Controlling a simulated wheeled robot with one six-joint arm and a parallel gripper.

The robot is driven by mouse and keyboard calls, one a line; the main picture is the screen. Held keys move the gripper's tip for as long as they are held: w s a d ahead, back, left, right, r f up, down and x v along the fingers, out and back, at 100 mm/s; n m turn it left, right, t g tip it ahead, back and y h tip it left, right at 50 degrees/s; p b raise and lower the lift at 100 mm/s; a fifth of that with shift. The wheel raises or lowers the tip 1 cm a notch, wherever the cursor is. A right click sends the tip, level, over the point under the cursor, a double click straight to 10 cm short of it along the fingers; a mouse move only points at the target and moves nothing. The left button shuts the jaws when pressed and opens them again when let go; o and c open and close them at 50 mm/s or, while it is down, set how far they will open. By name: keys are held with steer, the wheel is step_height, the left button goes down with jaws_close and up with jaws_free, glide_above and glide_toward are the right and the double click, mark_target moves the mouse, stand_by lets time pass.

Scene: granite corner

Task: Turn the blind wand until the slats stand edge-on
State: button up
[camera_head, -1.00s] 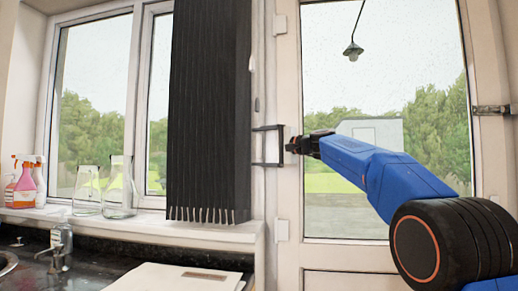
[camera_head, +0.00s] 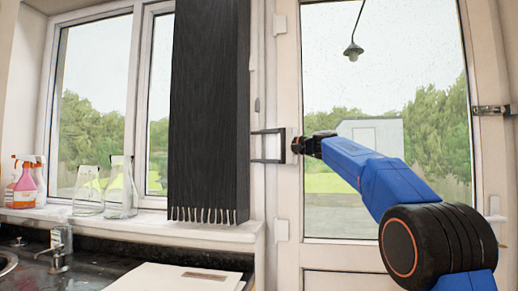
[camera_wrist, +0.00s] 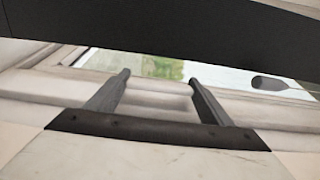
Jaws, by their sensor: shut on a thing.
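The dark blind (camera_head: 208,110) hangs at the right side of the window in the head view. Its vertical slats now read as one nearly flat dark face with faint seams; their lower ends make a toothed edge. My gripper (camera_head: 251,147) is just right of the blind's lower part. In the wrist view my gripper (camera_wrist: 159,77) has its two fingers well apart. A pale bar (camera_wrist: 160,87), which looks like the blind wand, spans between them near the tips. The wand is hard to make out in the head view.
The glazed door (camera_head: 345,220) is behind my arm. A tap (camera_head: 60,245) is below.

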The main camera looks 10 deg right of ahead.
steer(key=shift+n+g+y, duration=0.3)
steer(key=shift+g+y, duration=0.1)
steer(key=shift+g, duration=0.1)
steer(key=shift+f, duration=0.1)
steer(key=o, duration=1)
steer(key=shift+o, duration=0.2)
steer(key=shift+d, duration=0.1)
steer(key=v, duration=1.7)
steer(key=shift+s, duration=0.15)
